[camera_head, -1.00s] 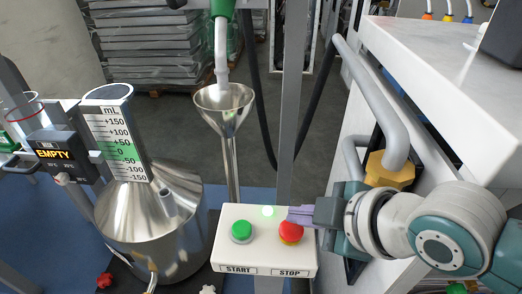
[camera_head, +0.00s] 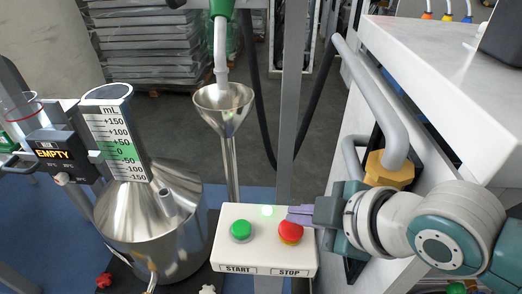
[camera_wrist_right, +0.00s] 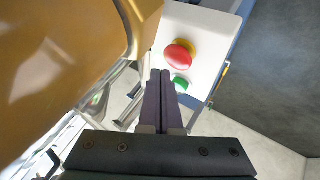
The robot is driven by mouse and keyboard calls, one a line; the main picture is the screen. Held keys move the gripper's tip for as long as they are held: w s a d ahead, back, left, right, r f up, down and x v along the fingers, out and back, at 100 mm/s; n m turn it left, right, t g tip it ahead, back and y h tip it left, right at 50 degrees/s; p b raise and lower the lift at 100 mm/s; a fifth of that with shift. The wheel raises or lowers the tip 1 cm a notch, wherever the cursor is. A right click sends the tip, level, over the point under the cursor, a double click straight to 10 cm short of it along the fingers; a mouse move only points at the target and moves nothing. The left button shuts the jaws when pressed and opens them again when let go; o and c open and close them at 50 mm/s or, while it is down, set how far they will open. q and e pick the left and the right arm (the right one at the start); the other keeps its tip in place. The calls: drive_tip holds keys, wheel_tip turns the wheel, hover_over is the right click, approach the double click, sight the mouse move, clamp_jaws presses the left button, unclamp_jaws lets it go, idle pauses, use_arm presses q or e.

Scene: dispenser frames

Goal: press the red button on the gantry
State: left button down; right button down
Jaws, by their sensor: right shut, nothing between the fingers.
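The red button (camera_head: 290,230) sits on a yellow base at the right of a white control box, above the word STOP. It also shows in the right wrist view (camera_wrist_right: 179,54). A green button (camera_head: 241,229) sits at the left, above START, and shows in the wrist view (camera_wrist_right: 180,84). In the wrist view the fingers (camera_wrist_right: 160,76) point toward the buttons; contact cannot be told. My left gripper is not in view.
A steel funnel (camera_head: 224,105) stands behind the box under a green nozzle. A steel vessel (camera_head: 150,225) with an mL scale and an EMPTY display (camera_head: 62,153) stand left. A grey pipe (camera_head: 385,105) with a yellow nut (camera_head: 389,170) and a white counter (camera_head: 450,90) lie right.

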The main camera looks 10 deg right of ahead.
drive_tip(key=shift+f, duration=0.1)
idle(0.5)
drive_tip(key=shift+f, duration=0.35)
drive_tip(key=shift+f+b, duration=0.5)
drive_tip(key=shift+b, duration=0.1)
idle(0.4)
drive_tip(key=shift+r, duration=0.1)
drive_tip(key=shift+r+p, duration=0.85)
drive_tip(key=shift+p, duration=0.15)
drive_tip(key=shift+r, duration=0.1)
